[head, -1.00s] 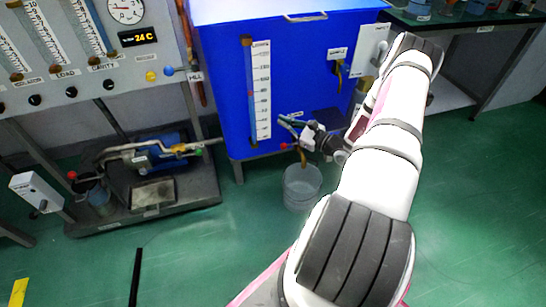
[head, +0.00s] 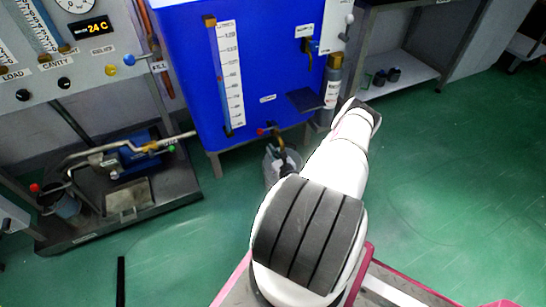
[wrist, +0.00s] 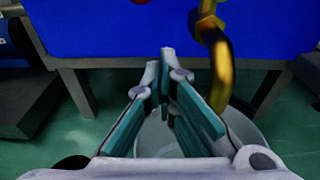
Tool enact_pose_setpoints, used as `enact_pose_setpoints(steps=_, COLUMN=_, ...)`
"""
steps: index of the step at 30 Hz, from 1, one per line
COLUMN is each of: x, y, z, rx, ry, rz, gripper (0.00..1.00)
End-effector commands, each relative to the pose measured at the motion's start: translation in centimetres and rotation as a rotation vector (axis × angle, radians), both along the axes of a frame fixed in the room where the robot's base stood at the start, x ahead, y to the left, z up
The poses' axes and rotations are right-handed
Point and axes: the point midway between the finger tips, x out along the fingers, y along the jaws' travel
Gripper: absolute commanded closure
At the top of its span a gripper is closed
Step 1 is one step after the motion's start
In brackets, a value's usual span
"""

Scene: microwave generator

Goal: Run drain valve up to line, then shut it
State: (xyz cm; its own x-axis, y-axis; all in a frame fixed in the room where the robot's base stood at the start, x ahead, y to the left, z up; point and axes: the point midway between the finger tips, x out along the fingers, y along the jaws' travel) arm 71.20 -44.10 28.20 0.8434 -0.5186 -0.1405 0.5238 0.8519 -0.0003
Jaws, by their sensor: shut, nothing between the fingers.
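The brass drain valve's bent spout (wrist: 222,70) hangs from the front of the blue tank (head: 272,60), right of my gripper (wrist: 166,58) in the wrist view. My gripper's teal-padded fingers are shut and empty, pointing toward the tank at bucket height. A red handle end (head: 262,131) shows at the valve in the head view, and a red bit shows at the wrist view's top edge. A pale bucket (wrist: 262,145) stands below the spout, partly hidden by my gripper. No fill line or water stream can be made out.
A sight gauge with a white scale (head: 230,75) is on the tank front. A pump on a dark base (head: 120,180) stands on the floor to the left. Tank legs (wrist: 76,92) flank the bucket.

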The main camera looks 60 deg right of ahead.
Motion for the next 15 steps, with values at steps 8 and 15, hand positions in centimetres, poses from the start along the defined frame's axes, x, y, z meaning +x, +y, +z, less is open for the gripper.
enact_pose_setpoints(steps=8, x=4.2, y=-2.5, z=-0.9, rx=-0.002, ry=-0.001, rz=0.002, gripper=1.00)
enact_pose_setpoints(steps=15, x=3.9, y=-2.5, z=2.0, rx=0.000, ry=-0.001, rz=0.000, gripper=1.00)
